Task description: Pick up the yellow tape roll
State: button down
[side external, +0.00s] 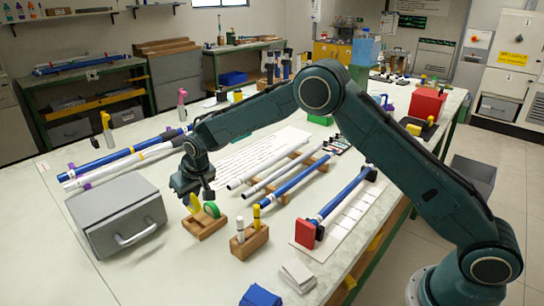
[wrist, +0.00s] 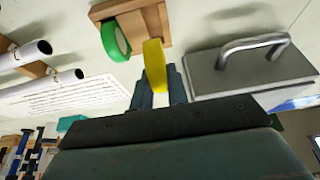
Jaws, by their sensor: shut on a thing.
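The yellow tape roll (wrist: 155,62) is between my gripper's two fingers (wrist: 160,84) in the wrist view, and the gripper is shut on it. In the side external view the yellow roll (side external: 195,203) stands upright just below my gripper (side external: 198,192), at the left part of a small wooden holder (side external: 206,228). I cannot tell whether its lower edge still sits in the holder. A green tape roll (side external: 212,210) stands in the holder to its right; it also shows in the wrist view (wrist: 116,40).
A grey metal box with a handle (side external: 118,215) stands close left of the holder. A wooden block with two markers (side external: 250,241) is to the right in front. White and blue rods (side external: 265,165) lie on wooden supports behind. The table's front left is clear.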

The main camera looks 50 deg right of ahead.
notch_tip(320, 180, up, 14)
jog(key=shift+f, duration=0.25)
dwell(0.5)
